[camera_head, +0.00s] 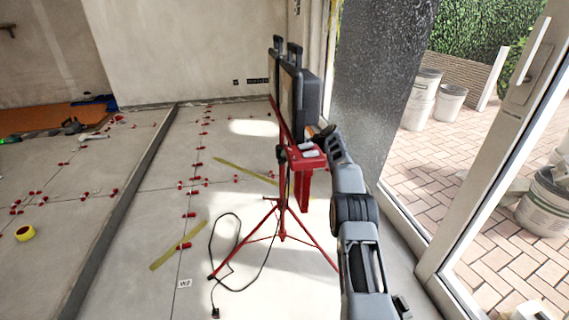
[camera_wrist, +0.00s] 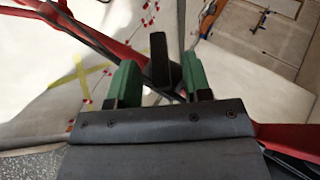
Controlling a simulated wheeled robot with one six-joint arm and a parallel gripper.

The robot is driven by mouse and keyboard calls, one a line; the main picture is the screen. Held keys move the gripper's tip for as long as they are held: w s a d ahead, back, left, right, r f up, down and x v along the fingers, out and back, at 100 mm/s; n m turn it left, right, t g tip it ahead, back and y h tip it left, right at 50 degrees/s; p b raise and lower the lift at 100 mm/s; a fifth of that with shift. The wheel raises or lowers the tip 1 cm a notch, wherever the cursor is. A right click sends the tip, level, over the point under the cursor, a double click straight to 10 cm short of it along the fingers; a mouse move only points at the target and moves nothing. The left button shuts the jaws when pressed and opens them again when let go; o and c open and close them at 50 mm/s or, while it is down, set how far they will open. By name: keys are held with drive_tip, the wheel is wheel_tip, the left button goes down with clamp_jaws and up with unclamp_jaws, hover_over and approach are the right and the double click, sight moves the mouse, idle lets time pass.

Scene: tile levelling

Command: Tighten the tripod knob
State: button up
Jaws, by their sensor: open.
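The red tripod (camera_head: 283,222) stands on the tiled floor and carries two black work lights (camera_head: 300,90). My gripper (camera_head: 322,137) is at the right of the tripod's upper post, by the red bracket. In the wrist view, my gripper (camera_wrist: 165,72) has its two green fingers spread apart. A black knob-like piece (camera_wrist: 159,58) stands between them, with gaps on both sides; I cannot tell its depth relative to the fingertips. Red tripod bars (camera_wrist: 95,42) cross behind the fingers. In the head view the fingertips are small, and I cannot make out the knob there.
A black cable (camera_head: 212,245) lies looped on the floor by the tripod's feet. Red levelling clips (camera_head: 190,215) dot the tile joints. A glass door frame (camera_head: 440,270) stands close on the right, with white buckets (camera_head: 447,104) outside. A yellow tape roll (camera_head: 25,233) lies at left.

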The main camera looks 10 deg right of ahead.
sight(284, 162)
drive_tip(key=shift+x, duration=1.5)
clamp_jaws()
